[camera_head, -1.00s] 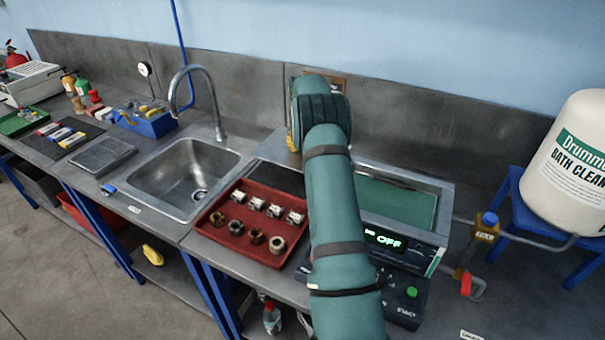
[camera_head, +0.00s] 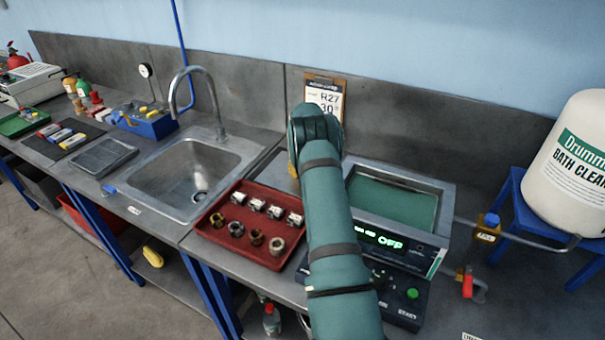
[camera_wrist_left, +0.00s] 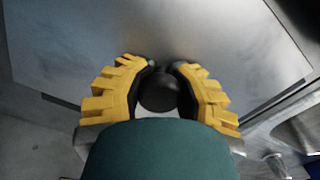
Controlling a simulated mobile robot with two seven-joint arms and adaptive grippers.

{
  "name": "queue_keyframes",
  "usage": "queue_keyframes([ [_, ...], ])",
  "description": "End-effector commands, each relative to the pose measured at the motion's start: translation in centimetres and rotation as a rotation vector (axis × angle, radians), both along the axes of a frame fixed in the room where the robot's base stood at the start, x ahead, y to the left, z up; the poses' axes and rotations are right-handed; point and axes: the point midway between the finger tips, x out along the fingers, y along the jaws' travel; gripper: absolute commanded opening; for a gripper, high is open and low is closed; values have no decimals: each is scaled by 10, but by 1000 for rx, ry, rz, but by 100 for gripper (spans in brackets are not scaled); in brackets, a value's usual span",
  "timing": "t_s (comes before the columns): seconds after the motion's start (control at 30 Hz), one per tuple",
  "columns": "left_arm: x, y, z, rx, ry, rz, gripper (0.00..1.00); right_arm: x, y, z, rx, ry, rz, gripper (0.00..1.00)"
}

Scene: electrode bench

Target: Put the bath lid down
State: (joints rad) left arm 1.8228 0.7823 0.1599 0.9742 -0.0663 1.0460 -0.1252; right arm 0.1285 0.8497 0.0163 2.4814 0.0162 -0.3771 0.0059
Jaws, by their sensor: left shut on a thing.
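The bath lid (camera_wrist_left: 100,45) is a flat grey metal plate with a round black knob (camera_wrist_left: 158,92), filling much of the left wrist view. My left gripper (camera_wrist_left: 166,68) has its yellow fingers closed around the knob. In the head view my left arm hides most of the gripper, with a bit of yellow finger (camera_head: 292,170) showing, left of the bath. A grey strip beside it may be the lid; I cannot tell whether it touches the bench. The bath (camera_head: 392,206) is uncovered, showing its green inside. My right gripper is in neither view.
A red tray (camera_head: 228,246) of small metal parts lies just left of my arm. The sink (camera_head: 165,208) and tap are farther left. A control panel reading OFF fronts the bath. A clipboard (camera_head: 325,95) leans at the back wall; a white drum (camera_head: 575,160) stands right.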

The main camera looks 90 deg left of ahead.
Motion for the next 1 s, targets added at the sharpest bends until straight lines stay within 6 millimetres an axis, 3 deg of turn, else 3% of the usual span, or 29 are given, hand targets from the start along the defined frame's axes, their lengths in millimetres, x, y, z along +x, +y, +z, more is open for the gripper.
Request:
queue_keyframes([
  [0.17, 0, 0, -2, 1, 0, -1, 0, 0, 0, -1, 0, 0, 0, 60],
  [0.2, 0, 0, -3, 0, 0, -1, 32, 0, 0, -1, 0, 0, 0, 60],
  [0.27, 0, 0, -2, -1, 0, -1, 53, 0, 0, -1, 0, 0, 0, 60],
  [0.67, 0, 0, 3, 0, 0, 0, 55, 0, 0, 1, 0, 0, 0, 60],
  [0.77, 0, 1, 15, 3, 1, -1, 55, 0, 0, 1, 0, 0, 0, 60],
  [1.0, 0, 1, 63, 4, 1, -1, 55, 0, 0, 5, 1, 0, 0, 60],
])
